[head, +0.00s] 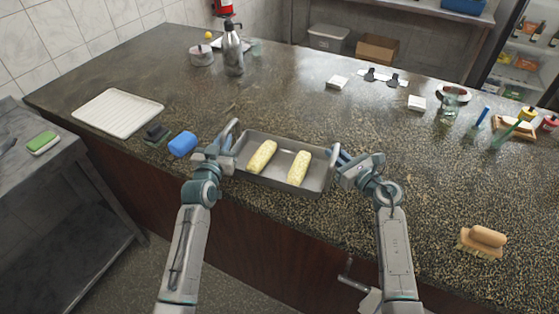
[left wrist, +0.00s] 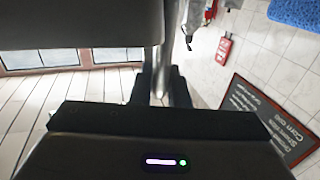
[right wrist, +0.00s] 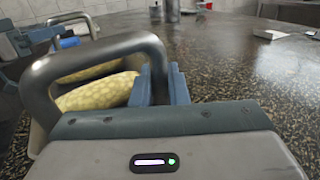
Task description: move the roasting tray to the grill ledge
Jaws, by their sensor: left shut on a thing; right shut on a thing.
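The grey metal roasting tray (head: 278,178) is at the front of the dark speckled counter, between my two arms. It holds two yellow corn cobs (head: 263,156) (head: 299,168) and looks level. I cannot tell whether it rests on the counter or is just above it. My left gripper (head: 230,143) is shut on the tray's left handle. My right gripper (head: 338,157) is shut on its right handle, which shows as a thick metal loop in the right wrist view (right wrist: 95,54). I cannot make out the grill ledge in any view.
A blue sponge (head: 183,143) and dark pads (head: 156,133) lie left of the tray, near a white ribbed tray (head: 118,110). A brush (head: 483,240) lies at the right. A steel flask (head: 233,50) stands behind. The counter behind the roasting tray is mostly clear.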

